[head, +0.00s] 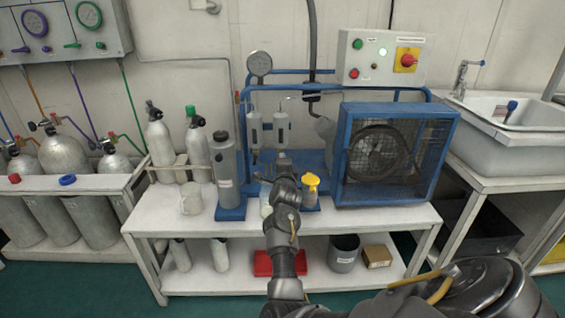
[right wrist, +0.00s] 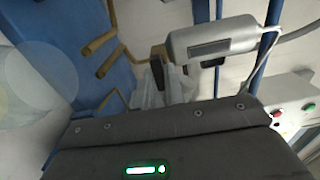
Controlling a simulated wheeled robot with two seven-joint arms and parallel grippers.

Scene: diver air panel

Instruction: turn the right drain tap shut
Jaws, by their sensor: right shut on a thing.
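Two small grey separator cylinders hang on the blue compressor frame, the left one (head: 254,129) and the right one (head: 281,128). My right gripper (head: 283,160) is just below the right cylinder, with its arm rising from the bottom of the head view. In the right wrist view one cylinder (right wrist: 215,40) lies sideways, with its lower end close to a dark finger (right wrist: 157,65). My right gripper is shut on what appears to be the right drain tap, at that lower end. The tap is mostly hidden, so its handle angle cannot be told.
A caged fan (head: 378,150) stands right of the gripper, and a yellow-capped bottle (head: 311,190) stands close by. A grey filter cylinder (head: 226,165) stands left. In the wrist view, brass-coloured pipes (right wrist: 95,45) run near the fingers. The white bench (head: 380,218) has free room at its front right.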

